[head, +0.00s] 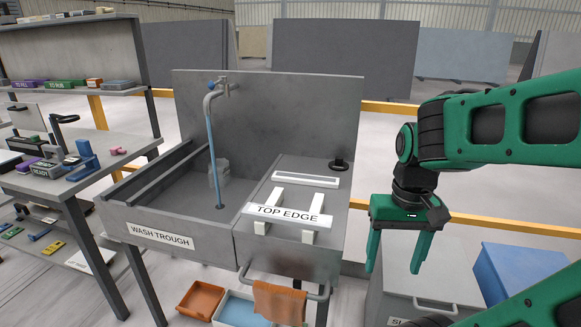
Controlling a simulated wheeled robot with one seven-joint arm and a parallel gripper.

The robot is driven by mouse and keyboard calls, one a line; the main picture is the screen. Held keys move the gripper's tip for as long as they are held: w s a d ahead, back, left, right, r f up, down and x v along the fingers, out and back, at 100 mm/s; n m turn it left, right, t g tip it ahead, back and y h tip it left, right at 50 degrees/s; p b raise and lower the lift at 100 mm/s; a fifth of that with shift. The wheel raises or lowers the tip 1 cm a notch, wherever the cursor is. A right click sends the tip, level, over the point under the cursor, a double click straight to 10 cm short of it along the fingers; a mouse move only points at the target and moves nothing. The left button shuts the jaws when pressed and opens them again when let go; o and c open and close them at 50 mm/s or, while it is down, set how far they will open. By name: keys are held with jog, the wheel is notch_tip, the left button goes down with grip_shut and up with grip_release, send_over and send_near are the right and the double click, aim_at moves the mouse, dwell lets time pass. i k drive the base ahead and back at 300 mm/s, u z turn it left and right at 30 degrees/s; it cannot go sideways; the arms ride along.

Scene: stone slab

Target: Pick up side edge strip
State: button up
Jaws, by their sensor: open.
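My gripper (394,270) is green, hangs fingers-down to the right of the wash trough bench, and is open and empty. A white strip lettered TOP EDGE (288,215) lies across two white bars (267,208) on the flat grey top beside the trough. Behind it a plain white piece with a long slot (305,180) lies on the same top; I see no lettering on it. No strip labelled side edge can be read in the head view. My gripper is apart from both pieces, to their right.
The wash trough (160,237) has a tap (219,95) with a blue stream and a tall back panel (290,110). A small black fixture (339,163) stands near the back right. A grey cabinet (425,275) and blue box (515,275) are at right. An orange cloth (279,303) hangs in front.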

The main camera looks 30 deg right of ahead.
aim_at(292, 177)
jog(key=u, duration=1.15)
jog(key=k, duration=1.05)
jog(key=z, duration=1.1)
jog(key=i, duration=1)
jog(key=u, duration=0.05)
